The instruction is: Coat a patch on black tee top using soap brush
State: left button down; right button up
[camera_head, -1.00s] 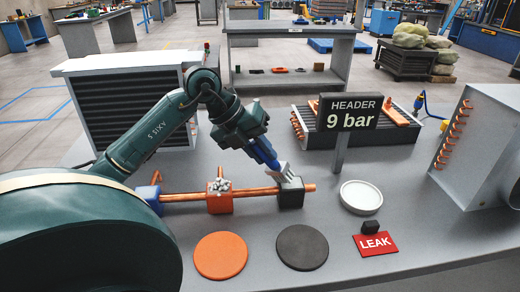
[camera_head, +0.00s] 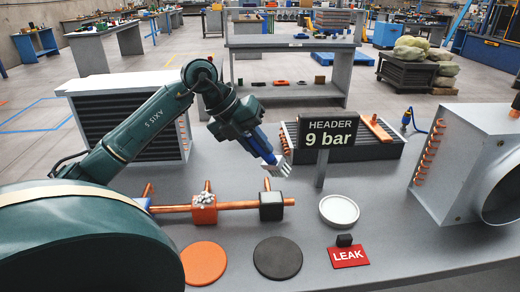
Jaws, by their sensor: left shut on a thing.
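My left gripper (camera_head: 249,138) is shut on the blue soap brush (camera_head: 263,146), whose pale splayed bristles (camera_head: 278,167) point down. The bristles hang just above and slightly right of the black tee (camera_head: 271,207), apart from its body. The black tee sits near the right end of a horizontal copper pipe (camera_head: 236,205), with a short copper stub rising from it. I make out no white foam on the black tee at this size. The orange tee (camera_head: 204,211) to its left has white foam on top. My right gripper is not in view.
A white dish (camera_head: 339,209) stands to the right, with a red LEAK sign (camera_head: 348,257) in front. An orange disc (camera_head: 204,264) and a black disc (camera_head: 278,258) lie at the front. The "HEADER 9 bar" sign (camera_head: 330,134) stands right of the brush.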

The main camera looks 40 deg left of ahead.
pick_arm(q)
jog(key=shift+r+p, duration=0.45)
jog(key=shift+r, duration=0.6)
jog(key=shift+f, duration=0.1)
